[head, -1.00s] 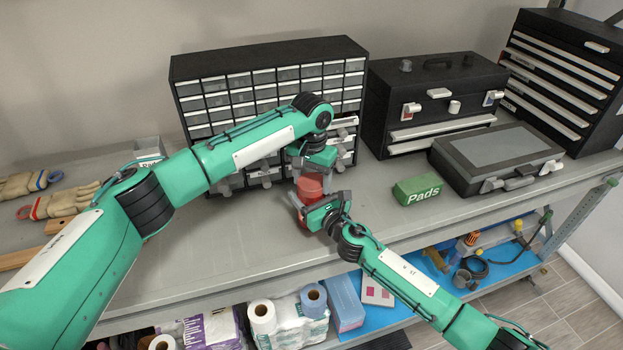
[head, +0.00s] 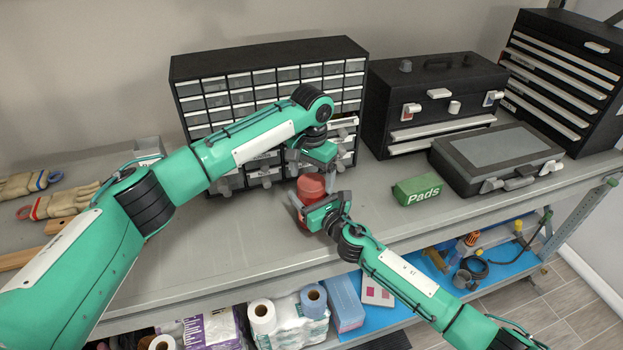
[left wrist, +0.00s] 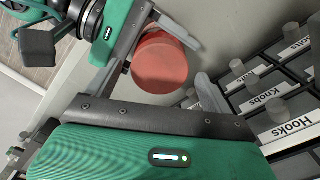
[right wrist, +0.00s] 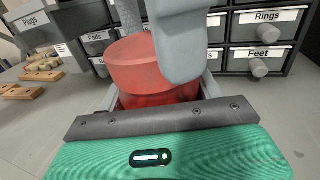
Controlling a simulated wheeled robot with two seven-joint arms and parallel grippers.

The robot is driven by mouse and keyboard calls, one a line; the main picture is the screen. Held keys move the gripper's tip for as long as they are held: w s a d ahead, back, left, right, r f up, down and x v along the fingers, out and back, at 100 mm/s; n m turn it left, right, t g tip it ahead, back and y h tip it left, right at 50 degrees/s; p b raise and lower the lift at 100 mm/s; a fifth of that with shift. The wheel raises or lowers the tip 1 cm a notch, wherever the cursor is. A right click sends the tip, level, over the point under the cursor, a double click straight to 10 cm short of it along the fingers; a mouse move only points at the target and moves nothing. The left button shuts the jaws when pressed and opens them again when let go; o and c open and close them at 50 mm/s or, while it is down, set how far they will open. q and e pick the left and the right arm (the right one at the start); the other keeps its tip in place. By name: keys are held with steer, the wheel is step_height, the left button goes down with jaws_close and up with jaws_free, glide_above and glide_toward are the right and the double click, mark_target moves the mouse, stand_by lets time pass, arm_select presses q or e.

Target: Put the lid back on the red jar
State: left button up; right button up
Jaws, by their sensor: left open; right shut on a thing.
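The red jar (head: 306,221) stands on the shelf in front of the drawer cabinet; its body also shows in the right wrist view (right wrist: 160,98). The round red lid (head: 311,184) rests on top of the jar. It shows in the left wrist view (left wrist: 162,62) and the right wrist view (right wrist: 135,62); I cannot tell how tightly it sits. My right gripper (head: 308,207) is shut on the jar's body from the front. My left gripper (head: 308,170) is open just above the lid, and one of its fingers partly hides the lid in the right wrist view.
The small-drawer cabinet (head: 262,92) stands close behind the jar. A green Pads box (head: 417,189) and a grey case (head: 497,158) are to the right. Work gloves (head: 68,200) lie far left. The shelf's front middle is clear.

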arm_select(q)
steer(key=shift+r, duration=1.5)
steer(key=shift+o, duration=0.2)
step_height(320, 180, up, 4)
steer(key=shift+f+n, duration=0.25)
steer(key=shift+n, duration=0.55)
steer(key=shift+f, duration=4.05)
steer(key=c, duration=1.1)
